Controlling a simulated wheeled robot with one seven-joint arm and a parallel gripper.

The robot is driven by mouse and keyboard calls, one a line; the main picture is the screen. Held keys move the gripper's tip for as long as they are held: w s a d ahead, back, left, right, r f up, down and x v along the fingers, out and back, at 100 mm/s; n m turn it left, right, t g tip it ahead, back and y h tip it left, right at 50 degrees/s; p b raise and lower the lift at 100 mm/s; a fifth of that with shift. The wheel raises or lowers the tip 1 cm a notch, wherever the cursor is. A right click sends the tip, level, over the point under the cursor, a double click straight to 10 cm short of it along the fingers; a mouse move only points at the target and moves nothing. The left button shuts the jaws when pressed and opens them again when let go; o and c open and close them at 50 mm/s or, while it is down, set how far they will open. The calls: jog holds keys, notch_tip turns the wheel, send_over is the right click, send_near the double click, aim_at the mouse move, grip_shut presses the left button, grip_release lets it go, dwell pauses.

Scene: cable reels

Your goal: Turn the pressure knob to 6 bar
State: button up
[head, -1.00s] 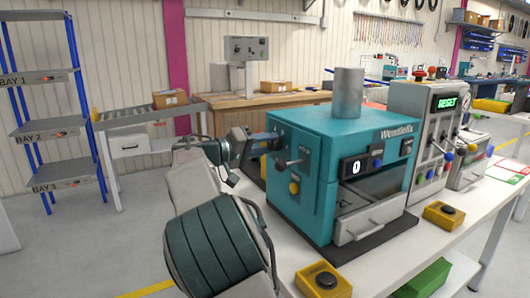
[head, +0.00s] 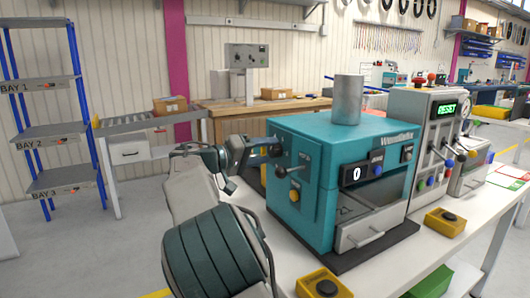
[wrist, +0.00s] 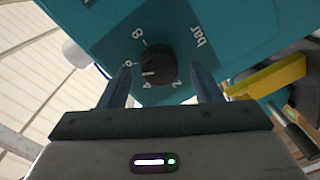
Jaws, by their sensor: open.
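The pressure knob (wrist: 158,65) is a small dark round knob on the teal side panel of the machine (head: 300,180). Its white mark points down-left in the wrist view, close to the 4 on the printed scale, which also carries 2, 6, 8 and "bar". My gripper (wrist: 159,80) is open, with one finger to the left and one to the right of the knob. The fingers look apart from it; how deep they reach is unclear. In the head view my gripper (head: 266,145) is at the machine's left side, and the knob cannot be made out.
A yellow part (wrist: 268,82) shows at the right in the wrist view. A grey cylinder (head: 347,100) stands on top of the machine.

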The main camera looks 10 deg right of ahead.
jog(key=p+v, duration=0.1)
jog(key=v, duration=1.2)
jog(key=shift+a+p, duration=0.15)
jog(key=shift+p, duration=0.15)
jog(key=shift+f, duration=0.1)
